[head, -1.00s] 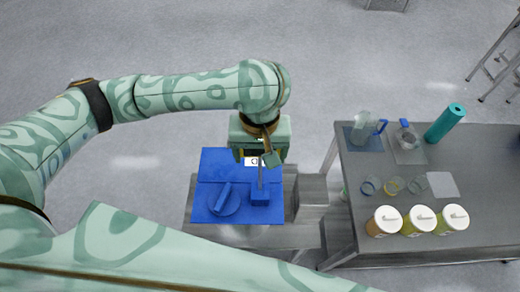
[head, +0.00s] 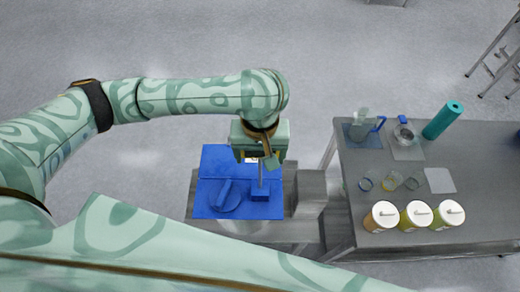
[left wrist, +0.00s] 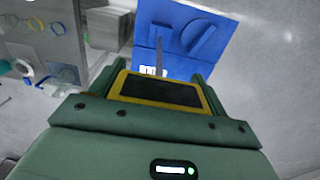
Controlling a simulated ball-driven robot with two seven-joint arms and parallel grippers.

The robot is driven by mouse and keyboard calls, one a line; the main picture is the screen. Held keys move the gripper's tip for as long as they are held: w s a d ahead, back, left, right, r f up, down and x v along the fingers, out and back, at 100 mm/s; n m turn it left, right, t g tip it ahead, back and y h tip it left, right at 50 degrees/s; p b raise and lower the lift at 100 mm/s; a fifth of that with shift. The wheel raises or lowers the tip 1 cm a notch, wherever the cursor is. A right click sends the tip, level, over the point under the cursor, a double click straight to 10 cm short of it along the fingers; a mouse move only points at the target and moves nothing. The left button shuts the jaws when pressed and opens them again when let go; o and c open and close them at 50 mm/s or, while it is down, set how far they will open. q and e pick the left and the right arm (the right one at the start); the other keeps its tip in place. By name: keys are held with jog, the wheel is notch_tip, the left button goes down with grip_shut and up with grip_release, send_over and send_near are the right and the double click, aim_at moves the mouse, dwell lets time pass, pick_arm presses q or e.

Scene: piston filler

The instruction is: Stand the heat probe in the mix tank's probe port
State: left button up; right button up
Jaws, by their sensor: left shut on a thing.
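My left gripper (head: 260,158) is shut over the blue-topped unit, pointing down. A thin grey rod, which looks like the heat probe (head: 262,178), runs down from its jaws; it also shows in the left wrist view (left wrist: 159,55). The rod's lower end meets a small raised blue block (head: 260,196) on the blue top (head: 215,165). I cannot tell whether it is inside a hole there or only in front of it. The blue top, apparently the mix tank's, also carries a round part with a bar handle (head: 224,195). The jaws' grip is largely hidden. My right gripper is not in view.
A grey box (head: 310,192) stands right of the blue top. Open floor lies behind.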

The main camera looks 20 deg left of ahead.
aim_at(260, 181)
pick_arm(q)
jog(key=shift+f, duration=0.7)
jog(key=shift+f+b, duration=0.55)
jog(key=shift+f, duration=3.5)
jog(key=shift+f, duration=2.25)
jog(key=shift+f+b, duration=0.7)
jog(key=shift+f, duration=1.65)
